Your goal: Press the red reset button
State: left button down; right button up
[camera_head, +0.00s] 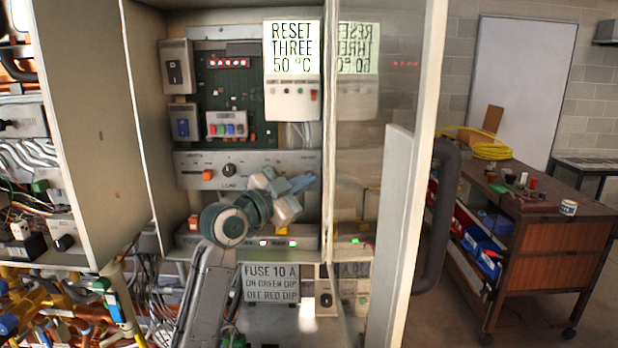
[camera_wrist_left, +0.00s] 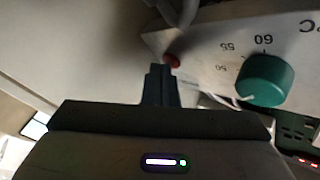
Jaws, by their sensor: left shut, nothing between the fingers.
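In the left wrist view a small red button (camera_wrist_left: 172,60) sits near the edge of a pale panel (camera_wrist_left: 205,62), beside a green knob (camera_wrist_left: 262,80) with marks 50, 55 and 60. My left gripper (camera_wrist_left: 160,72) is shut and empty. Its tips are right by the red button; I cannot tell whether they touch it. In the head view my left gripper (camera_head: 302,183) is inside the open cabinet, in front of the right part of the dial panel (camera_head: 195,180). I cannot make out the red button there. My right gripper is not in view.
A lit sign (camera_head: 291,46) reading "RESET THREE 50 °C" hangs above the gripper. A clear door (camera_head: 390,110) bounds the cabinet on the right. A grey cabinet wall (camera_head: 105,120) stands on the left. A wheeled workbench (camera_head: 560,215) is farther right, with open floor beside it.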

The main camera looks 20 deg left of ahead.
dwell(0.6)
pick_arm(q)
jog(key=shift+s+d, duration=0.15)
jog(key=shift+s, duration=0.5)
jog(key=s, duration=0.2)
jog(key=s+d+p, duration=0.1)
jog(key=s, duration=0.1)
jog(key=shift+s+d, duration=0.2)
jog(key=shift+s, duration=0.2)
jog(key=shift+f, duration=0.1)
dwell(0.3)
